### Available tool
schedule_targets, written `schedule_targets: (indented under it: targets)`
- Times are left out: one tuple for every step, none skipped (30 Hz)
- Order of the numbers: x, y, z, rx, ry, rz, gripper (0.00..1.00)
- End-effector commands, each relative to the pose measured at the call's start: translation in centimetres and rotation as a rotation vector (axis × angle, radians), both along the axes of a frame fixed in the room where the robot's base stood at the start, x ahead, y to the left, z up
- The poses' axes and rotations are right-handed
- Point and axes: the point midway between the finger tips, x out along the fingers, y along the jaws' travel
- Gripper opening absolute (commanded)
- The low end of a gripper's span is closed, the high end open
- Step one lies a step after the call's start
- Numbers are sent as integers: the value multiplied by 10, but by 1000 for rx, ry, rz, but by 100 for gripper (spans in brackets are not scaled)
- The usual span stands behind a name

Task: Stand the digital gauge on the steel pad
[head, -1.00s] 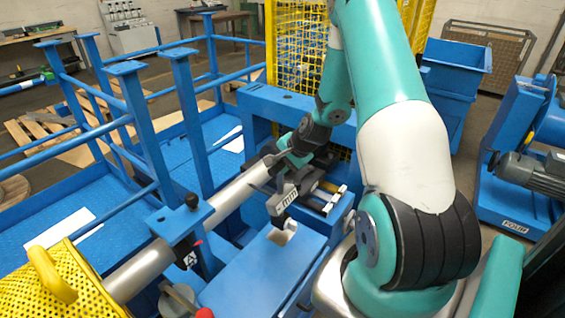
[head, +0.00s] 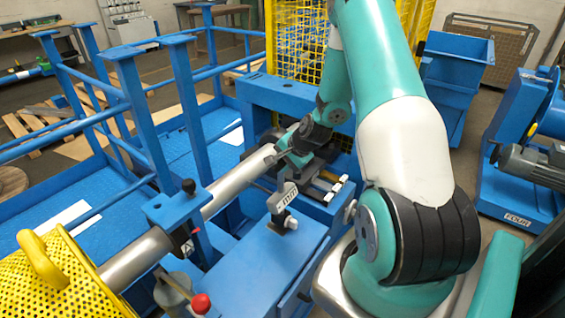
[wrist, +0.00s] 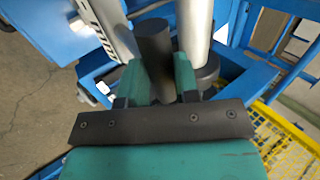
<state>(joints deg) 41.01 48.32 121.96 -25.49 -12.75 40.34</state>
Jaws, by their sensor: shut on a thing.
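In the wrist view the dark grey gauge (wrist: 155,48) stands between the teal fingers. The small pale steel pad (head: 292,223) shows just right of the gauge's lower end, partly hidden behind it. I cannot tell whether the gauge touches the pad.
A long steel shaft (head: 237,187) runs close to the left of the gauge. A blue bench top (head: 255,262) is clear in front. A yellow perforated guard (head: 65,275) stands at the lower left. Blue railings (head: 135,120) are behind it.

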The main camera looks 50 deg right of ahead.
Motion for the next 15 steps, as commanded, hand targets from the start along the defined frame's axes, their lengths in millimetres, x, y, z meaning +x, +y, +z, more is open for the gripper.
schedule_targets:
  targets:
    - [2, -1, 2, -1, -6, 0, 0]
    - [2, -1, 1, -1, -6, 0, 0]
    - [1, 0, 1, -1, -6, 0, 0]
    - [2, 0, 1, -1, -6, 0, 0]
    - [2, 0, 0, -1, -6, 0, 0]
    - [2, 0, -1, -1, -6, 0, 0]
    - [2, 0, -1, -1, -6, 0, 0]
    - [2, 0, -2, -1, -6, 0, 0]
    - [2, 0, -2, -1, -6, 0, 0]
    - [2, 0, -3, -1, -6, 0, 0]
    - [2, 0, -3, -1, -6, 0, 0]
    - [2, -1, -4, -1, -6, 0, 0]
    - [2, -1, -5, -1, -6, 0, 0]
    - [2, -1, -5, -1, -6, 0, 0]
    - [1, -1, -6, -1, -6, 0, 0]
